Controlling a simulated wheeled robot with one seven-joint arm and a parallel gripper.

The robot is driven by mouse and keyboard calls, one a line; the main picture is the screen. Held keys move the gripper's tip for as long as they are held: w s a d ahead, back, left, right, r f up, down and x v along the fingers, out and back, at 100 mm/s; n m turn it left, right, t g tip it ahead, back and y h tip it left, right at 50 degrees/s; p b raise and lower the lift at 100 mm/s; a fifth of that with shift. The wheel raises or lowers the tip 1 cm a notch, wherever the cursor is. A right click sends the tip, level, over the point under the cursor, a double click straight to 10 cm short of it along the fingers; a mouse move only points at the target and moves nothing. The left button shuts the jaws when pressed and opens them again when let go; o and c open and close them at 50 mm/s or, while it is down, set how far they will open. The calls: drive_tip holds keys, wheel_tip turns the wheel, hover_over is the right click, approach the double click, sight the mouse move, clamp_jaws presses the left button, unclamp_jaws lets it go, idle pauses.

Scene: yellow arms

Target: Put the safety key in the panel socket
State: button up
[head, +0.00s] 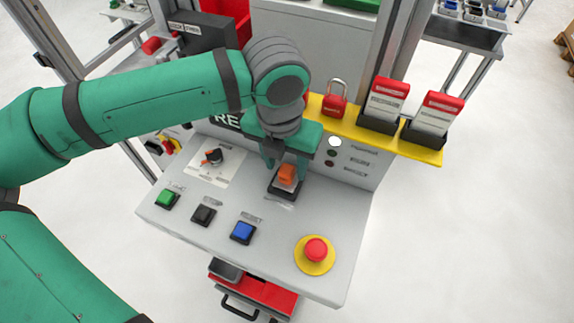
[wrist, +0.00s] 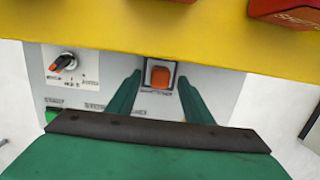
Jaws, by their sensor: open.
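The orange safety key (head: 287,174) stands in the black panel socket (head: 284,188) on the grey sloping panel. In the wrist view the orange key (wrist: 160,77) shows inside the square dark frame of the socket (wrist: 149,64). My gripper (head: 285,168) is over the socket, its two green fingers apart on either side of the key. The wrist view shows my gripper (wrist: 157,92) open, with a gap between each finger and the key. How deep the key sits is hard to tell.
A yellow shelf (head: 392,142) with a red padlock (head: 334,104) and card boxes runs close behind my gripper. The panel (head: 275,225) carries a rotary switch (head: 213,157), green, black and blue buttons, and a red emergency stop (head: 316,249).

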wheel_tip(320, 180, up, 9)
drive_tip(key=s, duration=0.1)
drive_tip(key=shift+a, duration=0.2)
drive_tip(key=shift+f, duration=0.1)
idle(0.4)
